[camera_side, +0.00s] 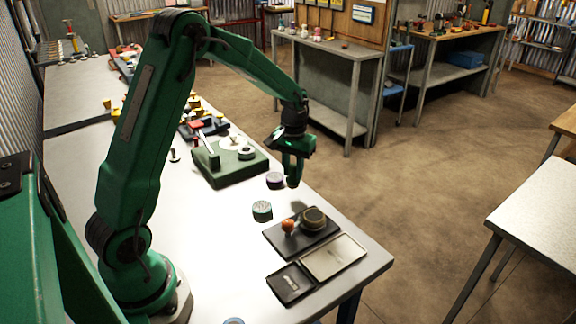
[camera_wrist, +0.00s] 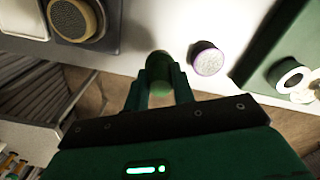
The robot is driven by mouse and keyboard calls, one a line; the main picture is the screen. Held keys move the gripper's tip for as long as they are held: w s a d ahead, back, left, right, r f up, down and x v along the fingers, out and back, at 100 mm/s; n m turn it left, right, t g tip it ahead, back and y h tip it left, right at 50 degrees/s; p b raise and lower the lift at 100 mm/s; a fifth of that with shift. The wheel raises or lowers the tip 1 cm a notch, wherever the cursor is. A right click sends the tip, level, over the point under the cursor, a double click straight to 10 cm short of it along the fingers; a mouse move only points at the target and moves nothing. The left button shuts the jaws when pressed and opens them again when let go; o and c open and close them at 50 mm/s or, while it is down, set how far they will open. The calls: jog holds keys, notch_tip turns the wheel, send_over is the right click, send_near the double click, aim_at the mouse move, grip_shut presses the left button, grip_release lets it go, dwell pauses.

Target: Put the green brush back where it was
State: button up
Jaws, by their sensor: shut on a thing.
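My gripper (camera_side: 291,170) hangs over the table's right edge, beside the purple-ringed disc. In the wrist view its two green fingers are closed around a rounded green thing, which I take to be the green brush (camera_wrist: 158,66). In the side view the brush blends with the green fingers, so I cannot make out its shape. The wrist view shows pale table surface beyond it and brown floor below. Where the brush stood before does not show.
A green riser (camera_side: 232,168) carries pale discs. A purple-ringed disc (camera_side: 275,180) and a teal-ringed tin (camera_side: 262,211) stand on the table. A black plate (camera_side: 278,242) bears a round brown-topped thing and an orange knob. A pale tray (camera_side: 335,257) and black case (camera_side: 290,284) lie in front.

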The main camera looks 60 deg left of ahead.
aim_at(293, 179)
jog(key=shift+f, duration=2)
jog(key=shift+f, duration=0.15)
jog(key=o, duration=1)
notch_tip(293, 179, up, 12)
jog(key=shift+f, duration=0.1)
jog(key=shift+r, duration=0.25)
jog(key=shift+r, duration=0.1)
